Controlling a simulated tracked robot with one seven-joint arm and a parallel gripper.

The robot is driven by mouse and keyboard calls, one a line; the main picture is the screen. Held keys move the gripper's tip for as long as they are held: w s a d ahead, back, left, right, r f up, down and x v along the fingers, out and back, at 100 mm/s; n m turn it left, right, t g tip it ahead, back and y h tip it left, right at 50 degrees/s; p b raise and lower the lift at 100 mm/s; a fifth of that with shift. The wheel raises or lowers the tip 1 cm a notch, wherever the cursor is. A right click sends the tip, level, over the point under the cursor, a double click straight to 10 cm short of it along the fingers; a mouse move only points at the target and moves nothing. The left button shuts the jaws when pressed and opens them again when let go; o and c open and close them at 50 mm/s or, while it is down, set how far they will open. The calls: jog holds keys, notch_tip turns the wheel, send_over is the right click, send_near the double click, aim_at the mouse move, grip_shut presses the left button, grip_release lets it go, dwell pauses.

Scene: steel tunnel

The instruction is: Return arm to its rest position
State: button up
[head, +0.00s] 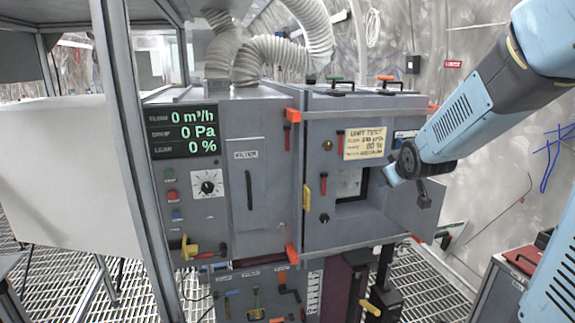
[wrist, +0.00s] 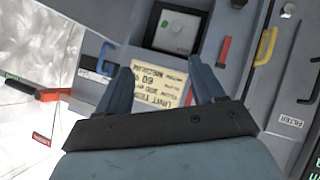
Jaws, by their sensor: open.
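My blue arm (head: 480,110) reaches in from the upper right in the head view. My gripper (head: 390,178) is in front of the right part of the grey cabinet, beside a dark-framed opening (head: 352,186). In the wrist view my gripper (wrist: 162,70) shows two blue-grey fingers spread apart with nothing held between them. A yellow test label (wrist: 158,88) shows upside down behind the fingers. The exact gap between fingertips and cabinet cannot be told.
The grey cabinet (head: 262,170) has a display (head: 182,131), a dial (head: 208,184) and orange corner pieces. A grey panel with a black handle (head: 424,196) juts out right of the opening. White ducts (head: 270,58) rise above. A metal post (head: 130,150) stands at left.

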jog(key=s+a+r+m+g, duration=0.1)
jog(key=s+a+m+g, duration=0.1)
jog(key=s, duration=1.2)
jog(key=s+a+r+m+g, duration=0.2)
jog(key=s+a+m+g, duration=0.1)
jog(key=s, duration=1.1)
jog(key=shift+s+r+g+y, duration=0.2)
jog(key=shift+r+g+y, duration=0.05)
jog(key=shift+g+y, duration=0.15)
